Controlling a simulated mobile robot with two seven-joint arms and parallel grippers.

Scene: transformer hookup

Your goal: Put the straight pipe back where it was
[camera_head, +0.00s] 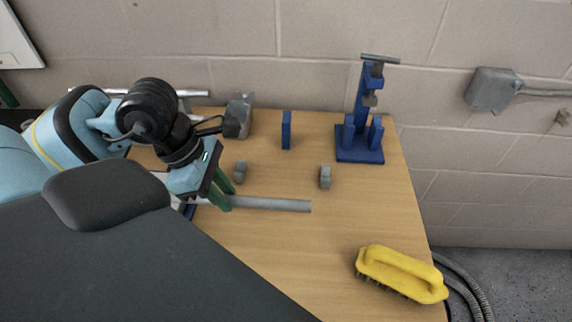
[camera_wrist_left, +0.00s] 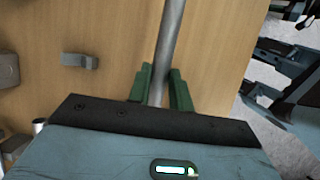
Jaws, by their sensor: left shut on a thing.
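The straight pipe (camera_head: 270,204) is a plain grey tube lying roughly left to right in the head view, over the front middle of the wooden table. My left gripper (camera_head: 222,190), with green fingers, is shut on the pipe near its left part. In the left wrist view the pipe (camera_wrist_left: 170,45) runs between the two green fingers (camera_wrist_left: 160,88) and up out of the picture. I cannot tell whether the pipe touches the table. Two small grey holders (camera_head: 240,172) (camera_head: 325,177) stand on the table just behind the pipe, apart from each other.
The wooden table (camera_head: 300,255) has free room in front. A yellow brush (camera_head: 400,272) lies at the front right. A blue vise stand (camera_head: 360,150), a blue upright block (camera_head: 286,130) and a grey box (camera_head: 238,115) stand at the back, near the wall.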

